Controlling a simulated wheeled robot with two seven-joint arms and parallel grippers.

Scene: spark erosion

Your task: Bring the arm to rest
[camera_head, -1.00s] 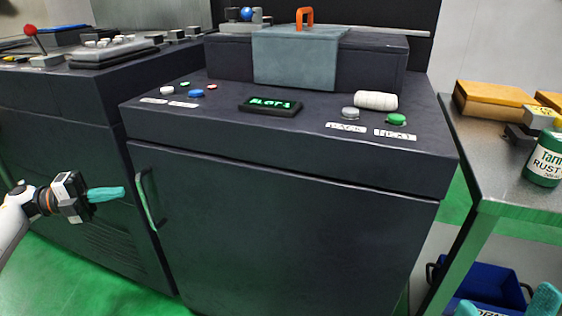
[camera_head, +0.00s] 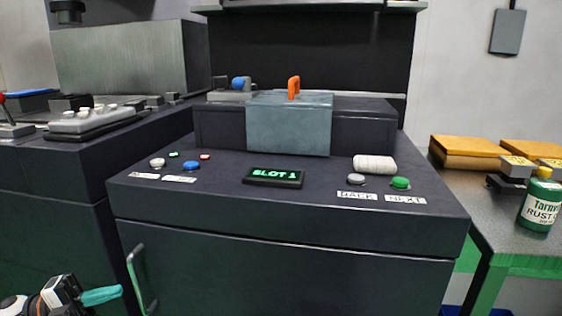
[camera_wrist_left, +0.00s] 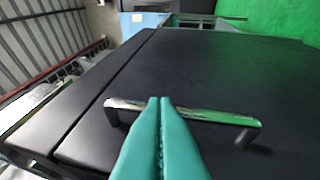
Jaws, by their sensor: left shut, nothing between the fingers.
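My left gripper (camera_head: 101,296) is at the lower left of the head view, its teal fingers pointing right towards the cabinet door's handle (camera_head: 139,280). In the left wrist view its fingers (camera_wrist_left: 160,102) are shut with nothing between them. The metal bar of the handle (camera_wrist_left: 215,115) shows just beyond the fingertips there; I cannot tell whether they touch it. The cabinet door (camera_head: 270,270) is closed. My right gripper is not in view.
The dark cabinet top carries a display reading SLOT 1 (camera_head: 274,177), several buttons, a white roll (camera_head: 375,164) and a grey block with an orange handle (camera_head: 293,88). A side table at right holds a green bottle (camera_head: 541,202) and yellow-brown packs (camera_head: 468,150). Another machine stands at left.

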